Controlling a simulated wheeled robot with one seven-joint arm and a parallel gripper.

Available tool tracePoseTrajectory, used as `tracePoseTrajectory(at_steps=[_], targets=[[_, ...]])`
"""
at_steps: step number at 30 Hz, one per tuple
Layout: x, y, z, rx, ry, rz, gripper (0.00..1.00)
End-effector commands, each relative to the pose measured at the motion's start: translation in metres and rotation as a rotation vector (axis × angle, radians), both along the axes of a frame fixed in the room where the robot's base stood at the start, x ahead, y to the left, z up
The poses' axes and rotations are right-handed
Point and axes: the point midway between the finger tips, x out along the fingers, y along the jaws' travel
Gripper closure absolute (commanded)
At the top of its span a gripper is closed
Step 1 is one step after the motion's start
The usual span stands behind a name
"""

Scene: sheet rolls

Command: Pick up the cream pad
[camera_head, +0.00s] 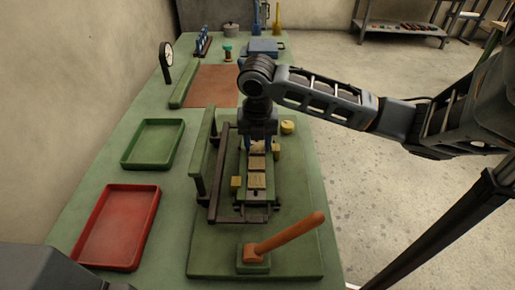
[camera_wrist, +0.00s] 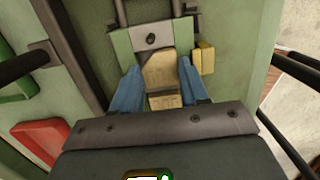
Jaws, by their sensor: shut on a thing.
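The cream pad (camera_wrist: 160,70) is a pale tan block lying between the two blue fingertips of my gripper (camera_wrist: 158,66). In the head view the gripper (camera_head: 258,146) points straight down over the far part of the narrow fixture, and its fingers flank the far pad (camera_head: 257,148). The gripper is shut on this pad, which appears to be at fixture level; whether it is lifted clear cannot be told. A second similar pad (camera_head: 257,163) lies just nearer, also partly showing in the wrist view (camera_wrist: 165,101). Another (camera_head: 257,181) lies nearer still.
A green rail frame (camera_head: 203,140) stands left of the fixture. An orange lever (camera_head: 290,233) rises in front. A green tray (camera_head: 126,158) and a red tray (camera_head: 85,257) lie left. A brown mat (camera_head: 212,88) lies behind.

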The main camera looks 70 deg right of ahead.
Motion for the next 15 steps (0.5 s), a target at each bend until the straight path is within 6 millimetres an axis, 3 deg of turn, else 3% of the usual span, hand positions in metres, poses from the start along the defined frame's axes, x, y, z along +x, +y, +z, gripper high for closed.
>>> tracePoseTrajectory(at_steps=[8,15], targets=[[0.000,0.002,-0.007,0.007,0.004,-0.001,1.00],[0.001,0.002,0.011,0.003,0.003,0.002,1.00]])
